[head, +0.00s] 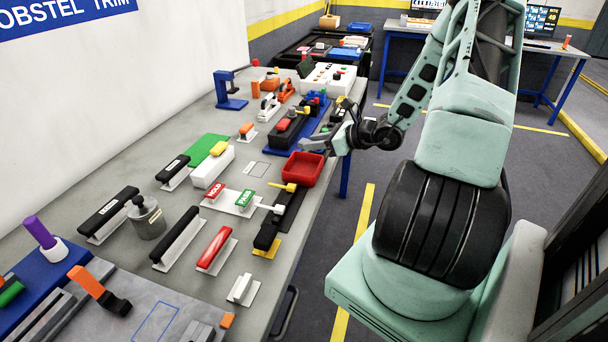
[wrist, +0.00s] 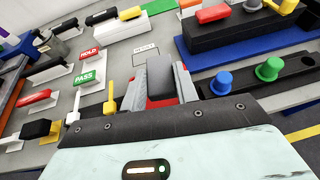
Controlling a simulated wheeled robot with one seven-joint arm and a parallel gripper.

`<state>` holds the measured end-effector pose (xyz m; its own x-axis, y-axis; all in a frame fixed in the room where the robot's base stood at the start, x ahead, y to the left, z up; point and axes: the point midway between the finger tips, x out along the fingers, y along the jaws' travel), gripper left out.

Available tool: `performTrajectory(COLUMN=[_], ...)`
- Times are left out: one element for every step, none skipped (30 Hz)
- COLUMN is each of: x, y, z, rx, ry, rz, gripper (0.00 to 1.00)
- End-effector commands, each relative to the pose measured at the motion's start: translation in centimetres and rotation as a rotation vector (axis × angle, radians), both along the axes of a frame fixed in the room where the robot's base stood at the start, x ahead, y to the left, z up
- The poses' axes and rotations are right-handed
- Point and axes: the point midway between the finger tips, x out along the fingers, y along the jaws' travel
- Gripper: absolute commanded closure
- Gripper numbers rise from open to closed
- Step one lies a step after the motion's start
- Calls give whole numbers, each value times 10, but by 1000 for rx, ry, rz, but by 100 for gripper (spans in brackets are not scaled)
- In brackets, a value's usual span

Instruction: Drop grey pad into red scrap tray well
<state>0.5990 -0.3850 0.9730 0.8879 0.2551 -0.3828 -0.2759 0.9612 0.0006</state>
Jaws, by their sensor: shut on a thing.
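My gripper (head: 322,146) is at the right edge of the workbench, just behind and above the red scrap tray (head: 303,169). In the wrist view my gripper (wrist: 160,90) is shut on a dark grey pad (wrist: 160,76), which stands up between the two light grey fingers. Bits of the red tray (wrist: 156,103) show around the pad and fingers, and the rest is hidden by them. I cannot tell how high the pad is above the tray. The pad cannot be made out clearly in the head view. The visible part of the tray well looks empty.
A marked outline (head: 259,170) on the bench is bare.

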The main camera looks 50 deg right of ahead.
Motion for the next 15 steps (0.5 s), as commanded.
performTrajectory(x=[0,0,0,0,0,0,0,0,0,0,0,0,0,0,0], y=[0,0,0,0,0,0,0,0,0,0,0,0,0,0,0], z=[0,0,0,1,1,1,1,1,1,1,1,1,1,1,1], rx=[0,0,0,0,0,0,0,0,0,0,0,0,0,0,0], ry=[0,0,0,0,0,0,0,0,0,0,0,0,0,0,0], rz=[0,0,0,0,0,0,0,0,0,0,0,0,0,0,0], gripper=[91,91,91,91,91,91,62,54,45,45,45,45,45,45,45])
